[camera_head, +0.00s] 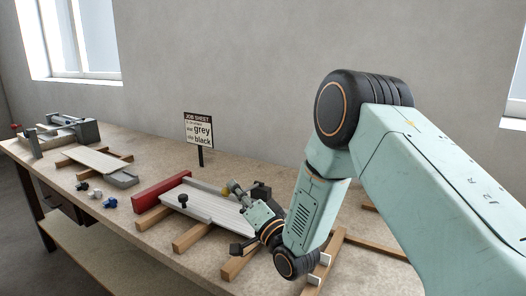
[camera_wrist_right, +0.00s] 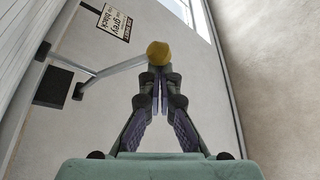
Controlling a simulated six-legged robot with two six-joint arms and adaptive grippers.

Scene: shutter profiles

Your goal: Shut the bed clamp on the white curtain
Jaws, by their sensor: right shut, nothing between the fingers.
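The white curtain (camera_head: 205,207), a ribbed panel, lies across wooden bars on the bench; its slats also show along the left of the right wrist view (camera_wrist_right: 28,48). The bed clamp shows as a grey lever (camera_wrist_right: 112,70) with a yellow ball knob (camera_wrist_right: 158,53), rising at a slant from the curtain side; the knob also shows in the head view (camera_head: 228,187). My right gripper (camera_head: 237,190) is shut and empty, its fingertips right at the knob; in the wrist view (camera_wrist_right: 159,75) they overlap its lower edge. I cannot tell whether they touch. My left gripper is out of view.
A red bar (camera_head: 160,190) edges the curtain, with a black knob (camera_head: 183,199) near it. A job sheet sign (camera_head: 199,131) stands behind. Small blue, black and white parts (camera_head: 95,193) lie to the left, near a second panel (camera_head: 97,160) and a grey machine (camera_head: 60,132).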

